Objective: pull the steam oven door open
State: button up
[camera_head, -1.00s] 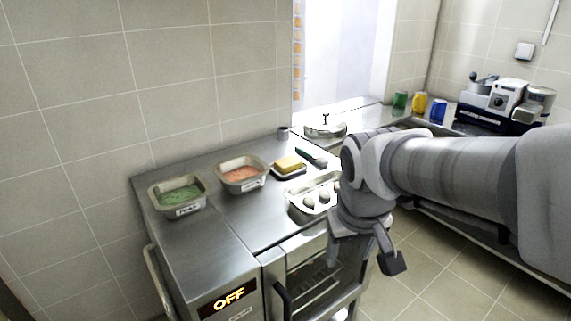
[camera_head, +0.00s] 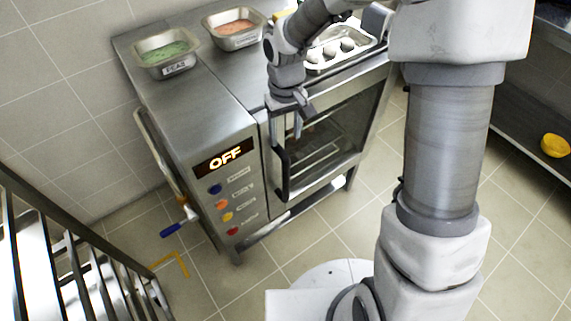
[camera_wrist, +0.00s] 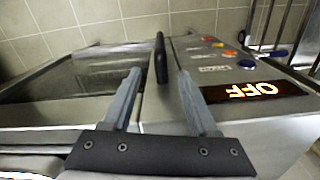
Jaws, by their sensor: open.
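The steam oven (camera_head: 250,209) is a steel unit with a lit "OFF" panel (camera_head: 224,158). Its glass door (camera_head: 335,138) looks shut, with a dark upright handle (camera_head: 282,172) on its left side. My gripper (camera_head: 290,128) is at the handle's upper end, in front of the door. In the wrist view, my gripper (camera_wrist: 159,75) is open, and the dark handle (camera_wrist: 161,58) shows in the gap between the two fingers. The fingers are apart from each other and not closed on the handle. I cannot tell how deep the handle sits between them.
Trays of green food (camera_head: 165,54) and orange food (camera_head: 234,27), and an egg tray (camera_head: 338,50), stand on the counter. Coloured buttons (camera_head: 222,204) line the oven panel. A metal rack (camera_head: 75,265) stands at lower left. The floor (camera_head: 318,222) before the oven is clear.

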aim_at(286, 170)
notch_tip(286, 170, down, 16)
jog(key=b, duration=0.3)
grip_shut()
jog(key=shift+d, duration=0.1)
dwell(1.3)
